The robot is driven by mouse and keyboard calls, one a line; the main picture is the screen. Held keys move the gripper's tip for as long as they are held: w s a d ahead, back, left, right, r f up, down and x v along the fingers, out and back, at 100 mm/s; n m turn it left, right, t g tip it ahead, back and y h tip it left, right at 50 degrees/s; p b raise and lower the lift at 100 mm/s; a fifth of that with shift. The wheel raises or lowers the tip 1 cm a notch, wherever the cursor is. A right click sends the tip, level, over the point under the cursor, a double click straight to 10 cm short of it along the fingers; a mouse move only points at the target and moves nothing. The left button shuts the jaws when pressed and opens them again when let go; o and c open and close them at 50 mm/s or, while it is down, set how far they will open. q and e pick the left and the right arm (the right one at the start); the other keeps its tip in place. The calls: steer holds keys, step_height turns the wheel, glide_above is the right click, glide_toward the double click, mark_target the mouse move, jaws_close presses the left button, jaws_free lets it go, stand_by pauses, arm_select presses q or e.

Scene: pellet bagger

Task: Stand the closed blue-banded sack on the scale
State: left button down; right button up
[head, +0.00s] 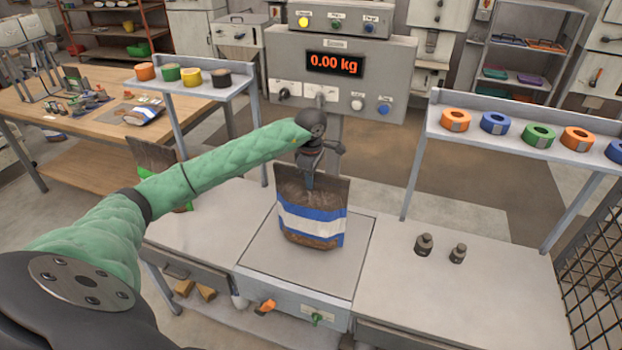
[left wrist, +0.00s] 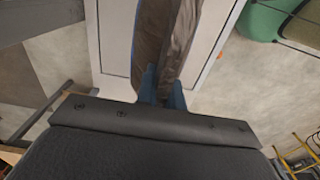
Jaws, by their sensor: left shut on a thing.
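The blue-banded sack (head: 311,222) is brown with white and blue bands, and hangs upright over the scale's platform (head: 285,255). My left gripper (head: 309,182) is shut on its top edge from above. In the left wrist view the brown sack (left wrist: 165,45) runs down between the fingers (left wrist: 160,88). I cannot tell whether the sack's bottom touches the platform. The scale display (head: 335,64) reads 0.00 kg. My right gripper is not in view.
Two small dark weights (head: 424,245) stand on the bench right of the scale. Another sack (head: 155,155) stands left, partly behind my arm. Shelves with tape rolls (head: 494,123) flank the scale on both sides. A wooden table (head: 75,120) is at far left.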

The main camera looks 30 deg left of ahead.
arm_select(q)
steer(key=shift+f, duration=0.1)
steer(key=shift+f+b, duration=0.4)
steer(key=shift+b, duration=0.05)
stand_by(0.4)
steer(key=c, duration=1.4)
jaws_free()
steer(key=shift+c, duration=0.2)
steer(key=shift+f, duration=0.1)
